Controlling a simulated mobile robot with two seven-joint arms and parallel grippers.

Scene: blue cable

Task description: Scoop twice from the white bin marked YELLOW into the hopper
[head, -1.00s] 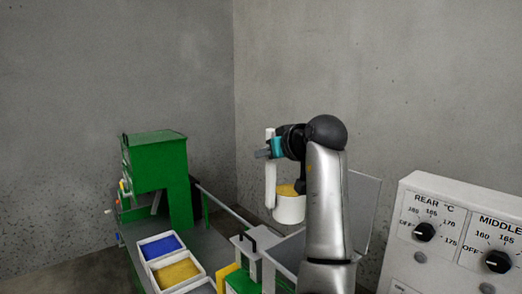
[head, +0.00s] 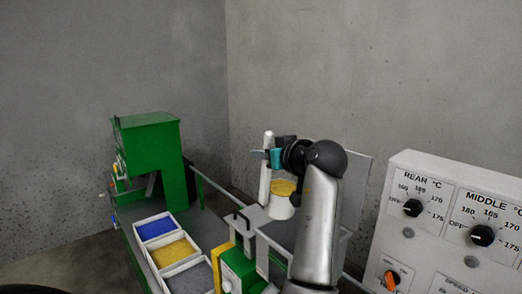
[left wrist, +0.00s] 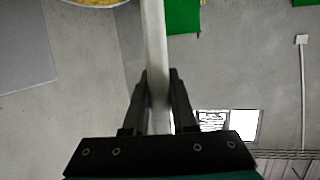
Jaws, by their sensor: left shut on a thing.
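My left gripper (head: 264,155) is shut on the long white handle of a scoop (head: 283,212). The handle stands nearly upright, and the white cup at its lower end holds yellow granules. In the left wrist view the handle (left wrist: 157,60) runs between the two black fingers, and a yellow patch of the load shows at the top edge. The white bin of yellow granules (head: 154,262) stands on the bench, apart from the scoop; its marking is not readable. The scoop hangs over a grey metal tray-like part (head: 283,232), possibly the hopper. My right gripper is out of view.
A blue-filled bin (head: 139,232) and a grey-filled bin (head: 212,282) flank the yellow one. A tall green machine (head: 150,150) stands behind at left. A control panel (head: 450,220) with knobs is at right. A grey upright plate (head: 352,190) is behind my arm.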

